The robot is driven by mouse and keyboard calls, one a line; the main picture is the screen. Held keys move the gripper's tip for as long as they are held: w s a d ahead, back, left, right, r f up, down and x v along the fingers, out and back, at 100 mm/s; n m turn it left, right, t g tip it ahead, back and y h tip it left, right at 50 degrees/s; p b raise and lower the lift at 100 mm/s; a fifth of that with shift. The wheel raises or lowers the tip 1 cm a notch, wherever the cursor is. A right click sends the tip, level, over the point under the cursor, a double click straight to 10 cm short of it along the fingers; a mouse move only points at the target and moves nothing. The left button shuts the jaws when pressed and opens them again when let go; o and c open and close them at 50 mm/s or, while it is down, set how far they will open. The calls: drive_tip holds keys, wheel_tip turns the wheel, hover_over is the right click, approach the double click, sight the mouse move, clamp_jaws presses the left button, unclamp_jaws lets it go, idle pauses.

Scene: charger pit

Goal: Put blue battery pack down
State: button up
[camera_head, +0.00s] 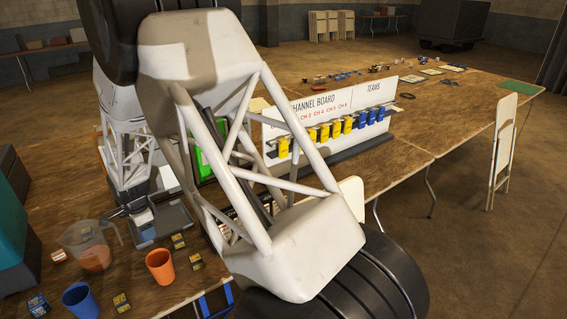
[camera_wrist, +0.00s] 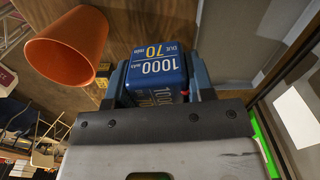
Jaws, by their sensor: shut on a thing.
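The blue battery pack (camera_wrist: 157,68), with white "1000 mAh" and yellow "70 min" lettering, is between the two fingers of my gripper (camera_wrist: 160,82) in the wrist view. My gripper is shut on it. In the head view my gripper (camera_head: 142,214) is low over the left part of the table, at a grey tray (camera_head: 176,218). The held pack cannot be made out clearly there. I cannot tell whether its underside touches anything.
An orange cup (camera_head: 160,266), a clear pitcher (camera_head: 88,248) and a blue cup (camera_head: 80,300) stand near the tray. Several small packs (camera_head: 195,262) lie around the cups. A channel board (camera_head: 325,118) with yellow and blue items stands further back. My arm hides the table's middle.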

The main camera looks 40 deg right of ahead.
drive_tip(key=shift+m, duration=0.6)
drive_tip(key=d, duration=2.9)
drive_tip(key=w+d, duration=0.1)
drive_tip(key=d, duration=1.4)
drive_tip(key=shift+d+r, duration=0.1)
drive_tip(key=shift+d, duration=0.1)
drive_tip(key=s+d, duration=0.5)
drive_tip(key=d, duration=0.8)
drive_tip(key=shift+d, duration=0.35)
drive_tip(key=shift+f, duration=3.1)
drive_tip(key=shift+f, duration=0.15)
drive_tip(key=shift+f, duration=1.75)
